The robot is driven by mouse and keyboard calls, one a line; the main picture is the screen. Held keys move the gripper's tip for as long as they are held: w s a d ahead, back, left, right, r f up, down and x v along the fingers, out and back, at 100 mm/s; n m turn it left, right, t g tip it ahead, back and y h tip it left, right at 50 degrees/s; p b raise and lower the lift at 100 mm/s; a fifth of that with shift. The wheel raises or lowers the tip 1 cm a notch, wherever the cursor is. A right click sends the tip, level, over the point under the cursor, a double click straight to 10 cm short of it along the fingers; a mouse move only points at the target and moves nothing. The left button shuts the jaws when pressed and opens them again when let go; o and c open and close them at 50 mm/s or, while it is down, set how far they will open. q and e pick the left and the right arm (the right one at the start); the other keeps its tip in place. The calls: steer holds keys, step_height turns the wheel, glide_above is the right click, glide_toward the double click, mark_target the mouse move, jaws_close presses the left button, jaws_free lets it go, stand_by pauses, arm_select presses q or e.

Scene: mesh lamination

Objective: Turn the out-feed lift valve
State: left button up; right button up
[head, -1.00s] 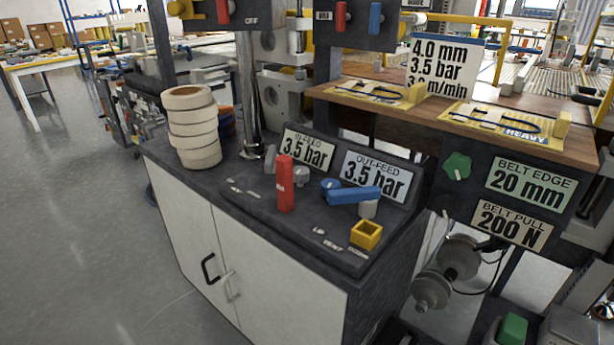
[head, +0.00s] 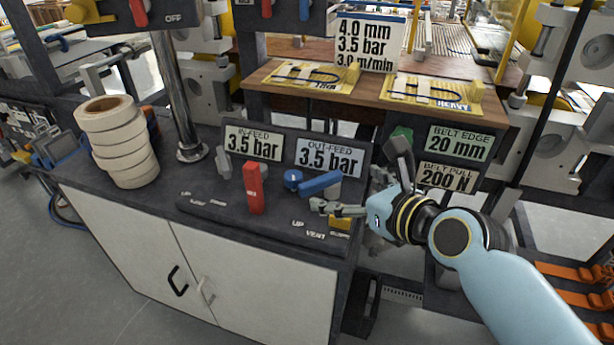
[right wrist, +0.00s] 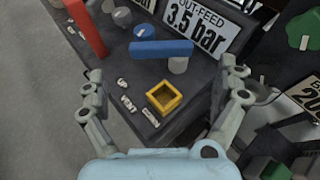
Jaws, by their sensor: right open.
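The out-feed lift valve has a blue lever (head: 320,184) lying roughly level in front of the OUT-FEED 3.5 bar sign (head: 328,157). The lever (right wrist: 161,49) also shows beyond my fingers in the right wrist view, across the top middle. My right gripper (head: 357,178) is open and empty, to the right of the lever and near it. In the right wrist view its fingers (right wrist: 160,70) are spread wide, apart from the lever, with an open yellow square box (right wrist: 164,97) between them. In the head view the box (head: 340,222) is partly hidden by a finger. My left gripper is not in view.
A red upright lever (head: 254,188) stands left of the blue one, by the IN-FEED sign (head: 252,143). A stack of cream rolls (head: 121,145) stands at the bench's left. A green knob (head: 402,134) is behind my right gripper. The bench front is clear.

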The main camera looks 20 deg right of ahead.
mark_target(324, 181)
steer(key=b+x, duration=0.1)
steer(key=x, duration=0.8)
steer(key=shift+f, duration=0.1)
steer(key=shift+w+f, duration=0.1)
steer(key=shift+w, duration=0.1)
steer(key=c, duration=1.3)
steer(key=shift+c, duration=0.2)
